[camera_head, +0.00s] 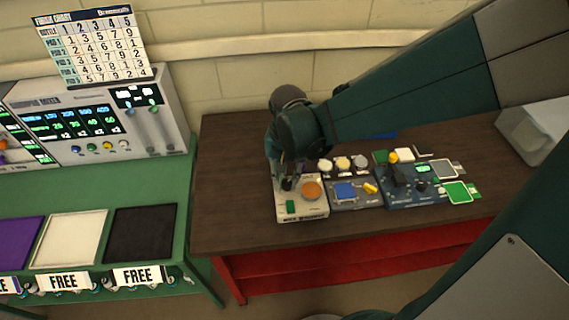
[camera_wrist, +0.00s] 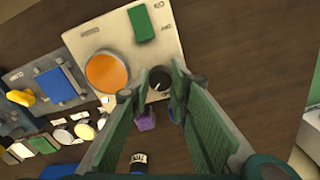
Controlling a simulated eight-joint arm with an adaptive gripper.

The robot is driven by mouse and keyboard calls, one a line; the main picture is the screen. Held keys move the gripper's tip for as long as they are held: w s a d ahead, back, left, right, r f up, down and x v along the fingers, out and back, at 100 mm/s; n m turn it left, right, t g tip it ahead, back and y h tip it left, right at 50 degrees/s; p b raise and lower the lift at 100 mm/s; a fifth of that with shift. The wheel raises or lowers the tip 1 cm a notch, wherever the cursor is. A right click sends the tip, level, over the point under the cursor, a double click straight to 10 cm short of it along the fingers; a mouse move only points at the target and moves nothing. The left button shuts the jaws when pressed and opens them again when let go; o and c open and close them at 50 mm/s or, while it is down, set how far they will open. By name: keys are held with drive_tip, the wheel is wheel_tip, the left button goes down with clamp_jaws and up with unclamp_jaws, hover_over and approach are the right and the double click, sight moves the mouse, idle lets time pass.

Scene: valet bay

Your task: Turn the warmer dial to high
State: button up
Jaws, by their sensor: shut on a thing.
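The warmer is a white box (camera_head: 315,210) at the front left of the brown table, with an orange disc (camera_head: 312,190) and a green switch (camera_head: 291,206). In the wrist view the warmer panel (camera_wrist: 85,40) shows its orange disc, green switch and a small black dial (camera_wrist: 159,79) with a light pointer mark. My gripper (camera_wrist: 161,72) reaches down over the panel's edge, its two green-padded fingers shut on the dial, one on each side. In the head view my gripper (camera_head: 287,182) partly hides the dial. The dial's setting marks are not readable.
A blue-pad device (camera_head: 345,191) and a dark device (camera_head: 400,185) stand right of the warmer. Several round pots (camera_head: 343,163) are behind them. A purple piece (camera_wrist: 147,120) lies near my fingers. The table's left part is clear.

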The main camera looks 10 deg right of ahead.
sight(287, 182)
drive_tip(key=shift+m, duration=0.5)
drive_tip(key=o, duration=0.9)
drive_tip(key=shift+r, duration=0.15)
drive_tip(key=shift+r, duration=5.85)
